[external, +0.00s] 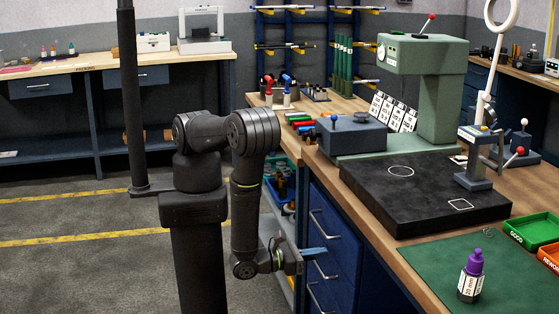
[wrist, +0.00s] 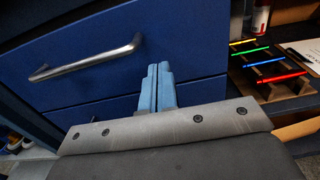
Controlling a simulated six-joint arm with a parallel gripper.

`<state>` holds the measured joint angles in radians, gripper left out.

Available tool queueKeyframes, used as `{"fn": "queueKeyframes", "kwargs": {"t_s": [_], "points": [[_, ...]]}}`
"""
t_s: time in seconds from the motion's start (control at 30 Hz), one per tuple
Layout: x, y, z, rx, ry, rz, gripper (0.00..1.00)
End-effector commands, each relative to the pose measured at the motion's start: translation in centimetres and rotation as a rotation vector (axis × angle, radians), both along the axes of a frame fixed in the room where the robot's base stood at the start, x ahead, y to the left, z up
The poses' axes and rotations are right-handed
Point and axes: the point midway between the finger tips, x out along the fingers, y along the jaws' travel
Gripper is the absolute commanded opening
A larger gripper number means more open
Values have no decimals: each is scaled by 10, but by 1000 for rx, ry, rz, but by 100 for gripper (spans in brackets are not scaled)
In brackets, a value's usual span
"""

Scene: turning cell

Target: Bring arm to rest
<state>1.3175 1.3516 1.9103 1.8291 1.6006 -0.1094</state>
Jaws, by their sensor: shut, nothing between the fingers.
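My arm hangs folded beside the workbench in the external view, with its forearm pointing down. My gripper (external: 318,252) is low, in front of the blue drawer cabinet (external: 333,229), below the bench top. In the wrist view my gripper (wrist: 158,72) shows its two blue fingers pressed together with nothing between them. The blue drawer front (wrist: 75,62) with its metal handle (wrist: 88,60) lies beyond the fingers. I cannot tell whether the fingers touch the drawer.
The wooden bench holds a black slab (external: 425,190), a green press (external: 437,95), a purple-capped bottle (external: 472,275) on a green mat (external: 420,262), and a green bin (external: 533,230). Coloured rods (wrist: 258,52) show at right in the wrist view. The floor at left is clear.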

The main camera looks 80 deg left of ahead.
Motion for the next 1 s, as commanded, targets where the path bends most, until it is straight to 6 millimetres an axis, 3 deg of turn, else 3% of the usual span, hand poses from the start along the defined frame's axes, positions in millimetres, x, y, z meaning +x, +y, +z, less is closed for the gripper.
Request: {"fn": "queueKeyframes", "kwargs": {"t_s": [0.33, 0.77, 0.8, 1.0], "points": [[39, 0, 0, -6, -1, 7, 0], [47, -1, 0, -7, -1, 6, 0], [47, -1, 0, -7, -1, 7, 2], [47, 0, 0, -6, -1, 10, 41]]}}
